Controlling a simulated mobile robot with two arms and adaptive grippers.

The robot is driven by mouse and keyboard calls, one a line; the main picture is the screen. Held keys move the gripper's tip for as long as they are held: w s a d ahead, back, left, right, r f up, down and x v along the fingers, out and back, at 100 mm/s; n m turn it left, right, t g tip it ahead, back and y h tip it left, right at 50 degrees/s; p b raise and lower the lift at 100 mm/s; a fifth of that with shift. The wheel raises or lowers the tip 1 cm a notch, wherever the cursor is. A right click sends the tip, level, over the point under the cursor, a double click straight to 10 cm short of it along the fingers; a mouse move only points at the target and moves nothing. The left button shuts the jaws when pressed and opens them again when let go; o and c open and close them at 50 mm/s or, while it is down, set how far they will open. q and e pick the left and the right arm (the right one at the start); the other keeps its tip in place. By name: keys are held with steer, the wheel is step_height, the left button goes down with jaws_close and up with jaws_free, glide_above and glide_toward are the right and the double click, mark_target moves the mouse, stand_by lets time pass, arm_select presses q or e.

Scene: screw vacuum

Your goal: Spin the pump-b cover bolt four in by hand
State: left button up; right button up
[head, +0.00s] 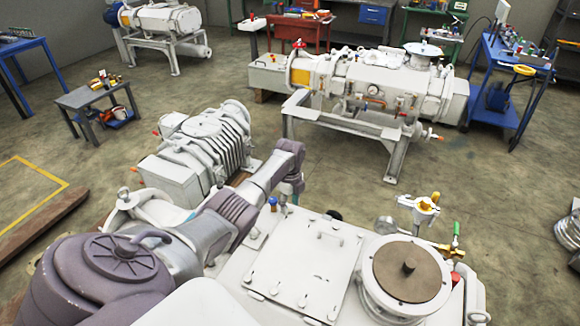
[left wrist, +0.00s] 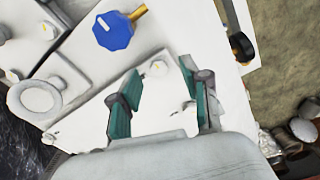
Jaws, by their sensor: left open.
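The pump cover (head: 305,262) is a flat pale plate with a handle and several small bolts along its edges. It lies on top of the near pump, and which bolt is bolt four cannot be told. My left gripper (head: 291,190) hangs above the pump's far left corner, its fingers partly hidden by the wrist. In the left wrist view its teal fingers (left wrist: 162,72) are apart, with nothing held between them. My right gripper is not in view.
A blue knob (head: 272,203) on a brass stem stands close to the left gripper; it also shows in the left wrist view (left wrist: 113,31). A round flange with a brown disc (head: 411,270) and a yellow-topped fitting (head: 426,204) stand right of the cover.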

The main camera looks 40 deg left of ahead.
mark_target(290, 210)
arm_select(q)
step_height(290, 210, up, 11)
stand_by(0.3)
stand_by(0.5)
